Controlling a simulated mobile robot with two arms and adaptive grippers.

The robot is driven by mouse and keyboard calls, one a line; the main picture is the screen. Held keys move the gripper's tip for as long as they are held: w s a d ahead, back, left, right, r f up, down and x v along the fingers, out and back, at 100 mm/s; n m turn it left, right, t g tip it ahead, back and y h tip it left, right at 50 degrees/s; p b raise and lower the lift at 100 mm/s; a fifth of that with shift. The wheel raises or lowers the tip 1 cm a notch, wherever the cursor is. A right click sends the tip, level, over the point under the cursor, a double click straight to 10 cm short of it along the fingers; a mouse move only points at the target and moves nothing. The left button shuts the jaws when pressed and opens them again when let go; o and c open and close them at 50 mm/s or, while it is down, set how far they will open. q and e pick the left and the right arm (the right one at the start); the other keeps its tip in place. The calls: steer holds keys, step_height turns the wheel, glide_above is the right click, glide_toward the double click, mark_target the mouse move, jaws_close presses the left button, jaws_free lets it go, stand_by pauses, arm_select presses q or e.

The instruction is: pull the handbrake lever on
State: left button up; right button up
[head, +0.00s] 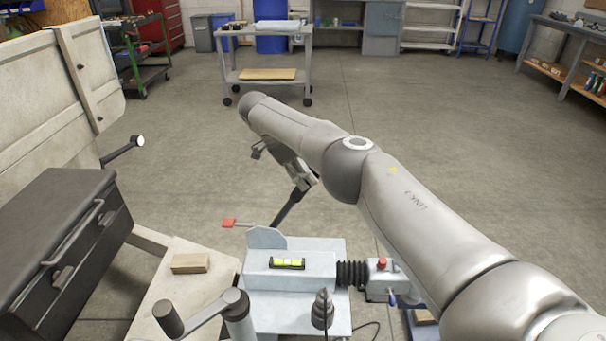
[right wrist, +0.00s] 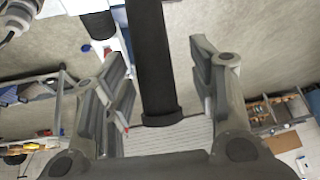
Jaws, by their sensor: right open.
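The handbrake lever (head: 289,207) is a dark bar that rises at a tilt from the grey drawbar assembly. My right gripper (head: 285,170) is at its upper end. In the right wrist view the black lever grip (right wrist: 153,65) runs between the two fingers of my right gripper (right wrist: 160,82), which is open. Gaps show on both sides of the grip, wider on the right, so the fingers look apart from it. Part of the lever's upper end is hidden by the gripper in the head view. My left gripper is not in view.
The coupling housing (head: 300,270) carries a spirit level (head: 287,264). A crank handle (head: 200,315), a wooden block (head: 190,263) and a black toolbox (head: 65,245) are at left. A cart (head: 268,75) stands behind on open floor.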

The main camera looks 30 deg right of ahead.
step_height(320, 180, up, 9)
stand_by(0.3)
steer(key=shift+a, duration=0.1)
stand_by(0.4)
